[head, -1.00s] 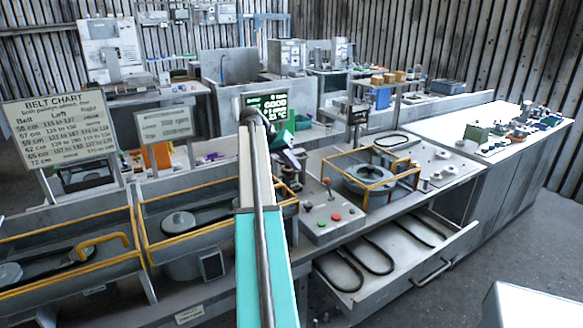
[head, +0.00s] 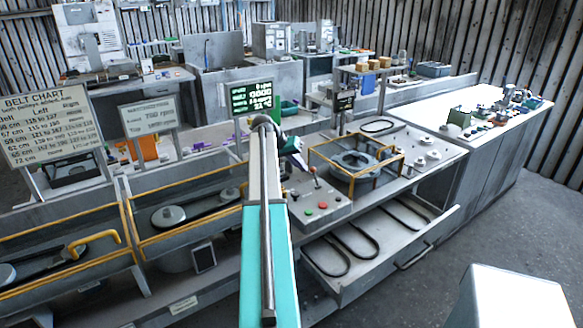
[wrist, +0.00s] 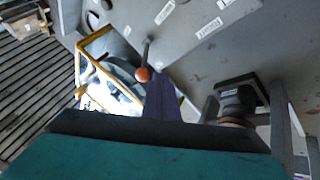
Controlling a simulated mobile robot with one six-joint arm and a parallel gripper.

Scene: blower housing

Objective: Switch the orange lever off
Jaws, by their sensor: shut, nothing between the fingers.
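The orange lever shows in the head view as a thin stick with an orange knob (head: 313,169), standing on a grey control panel. In the wrist view its orange knob (wrist: 143,74) and grey shaft are close to my fingers. My gripper (head: 300,160) is at the end of the teal and white arm, just left of and above the knob in the head view. In the wrist view my gripper (wrist: 162,82) appears as one dark, closed finger shape, its tip just right of the knob. It is shut and empty. Whether it touches the knob cannot be told.
The panel has a red button (head: 323,205) and a green one (head: 309,212). A yellow guard frame (head: 355,165) around a pulley stands right of the lever. An open drawer (head: 440,225) holding belts juts out below. A lit screen (head: 252,97) stands behind the arm.

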